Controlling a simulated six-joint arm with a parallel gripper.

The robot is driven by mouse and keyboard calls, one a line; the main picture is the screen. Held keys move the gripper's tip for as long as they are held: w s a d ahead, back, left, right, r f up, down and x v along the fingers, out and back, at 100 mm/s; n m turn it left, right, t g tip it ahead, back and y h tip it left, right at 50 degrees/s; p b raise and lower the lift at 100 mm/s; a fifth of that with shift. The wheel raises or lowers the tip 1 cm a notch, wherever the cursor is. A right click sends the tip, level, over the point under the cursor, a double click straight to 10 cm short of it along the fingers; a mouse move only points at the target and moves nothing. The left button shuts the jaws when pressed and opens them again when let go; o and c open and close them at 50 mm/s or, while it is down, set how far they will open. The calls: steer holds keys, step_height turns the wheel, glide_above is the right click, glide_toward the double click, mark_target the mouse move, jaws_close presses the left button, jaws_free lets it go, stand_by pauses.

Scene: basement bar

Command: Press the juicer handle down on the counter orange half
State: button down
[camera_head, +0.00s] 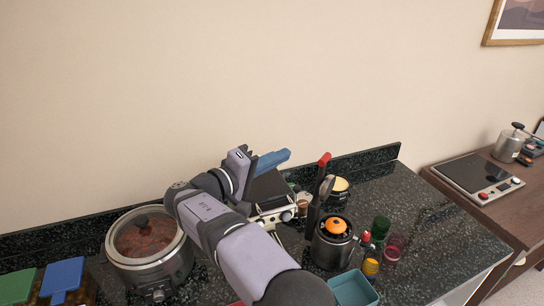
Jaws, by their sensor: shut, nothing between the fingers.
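The juicer (331,250) is a dark metal pot-shaped body on the dark stone counter, right of my arm. An orange half (336,226) sits on top of it. The juicer handle, with a red grip (324,159), stands raised and tilted slightly right behind the body. My gripper (249,156) is at the end of my arm, left of the handle and apart from it. It is shut and empty, partly hidden by my wrist.
A slow cooker (149,267) stands left of my arm. The counter's right end is clear.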

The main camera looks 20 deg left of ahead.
mark_target(320, 183)
steer(key=w+d+f+p, duration=0.1)
steer(key=w+d+p, duration=0.3)
steer(key=d+p, duration=0.1)
steer(key=shift+w+d+f, duration=0.2)
steer(key=shift+w+d, duration=0.15)
steer(key=shift+d, duration=0.25)
steer(key=shift+d+f+b, duration=0.15)
steer(key=shift+b, duration=0.4)
